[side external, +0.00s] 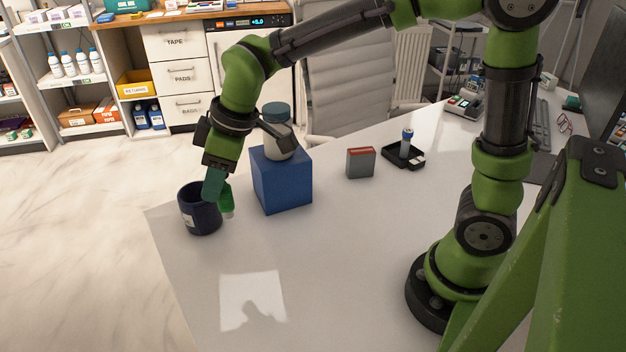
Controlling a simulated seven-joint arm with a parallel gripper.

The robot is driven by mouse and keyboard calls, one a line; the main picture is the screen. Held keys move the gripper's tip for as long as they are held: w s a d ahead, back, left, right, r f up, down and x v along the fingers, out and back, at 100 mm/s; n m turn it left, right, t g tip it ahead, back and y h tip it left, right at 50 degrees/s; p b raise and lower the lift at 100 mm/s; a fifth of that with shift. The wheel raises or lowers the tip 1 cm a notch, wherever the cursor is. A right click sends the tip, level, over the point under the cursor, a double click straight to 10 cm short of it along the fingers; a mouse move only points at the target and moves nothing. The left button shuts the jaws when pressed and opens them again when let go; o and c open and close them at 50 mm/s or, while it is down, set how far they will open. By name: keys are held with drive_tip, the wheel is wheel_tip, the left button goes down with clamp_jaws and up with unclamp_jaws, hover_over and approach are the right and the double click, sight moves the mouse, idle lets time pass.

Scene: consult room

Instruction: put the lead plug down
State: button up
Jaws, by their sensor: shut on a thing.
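My gripper (219,193) points down over the left part of the white table, just right of the dark blue mug (200,212) and left of the blue box (282,180). It is shut on a small bright green piece with a pale lower end, which appears to be the lead plug (227,208). The plug hangs beside the mug's right side. I cannot tell whether it touches the mug or the table. The fingers hide much of its upper part.
A jar (278,117) with a teal lid stands on the blue box, close to my wrist. A grey box with a red top (360,162) and a black tray (388,153) holding a blue-topped cylinder (406,143) stand farther right. The table's front middle (330,260) is clear.

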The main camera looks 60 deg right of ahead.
wheel_tip(320, 180, down, 14)
drive_tip(key=shift+r, duration=0.1)
idle(0.4)
drive_tip(key=o, duration=1)
drive_tip(key=shift+f, duration=0.2)
drive_tip(key=v, duration=1.2)
drive_tip(key=s+d+r+m+t, duration=0.1)
drive_tip(key=s+d+r+m, duration=0.1)
drive_tip(key=s+d+m, duration=0.1)
drive_tip(key=s+d+r+m+t, duration=0.1)
drive_tip(key=s+d+r+m, duration=0.2)
drive_tip(key=s+d+m, duration=0.1)
drive_tip(key=s+d+r+m+t, duration=0.1)
drive_tip(key=s+d+r+m, duration=0.1)
drive_tip(key=s+d+m, duration=0.1)
drive_tip(key=shift+s+d+r+m+t+h, duration=0.1)
drive_tip(key=shift+s+d+m+t+h, duration=0.1)
drive_tip(key=shift+s+m, duration=0.25)
drive_tip(key=shift+s+d+r+m+t+h, duration=0.15)
drive_tip(key=shift+s+m, duration=0.1)
drive_tip(key=shift+s, duration=0.25)
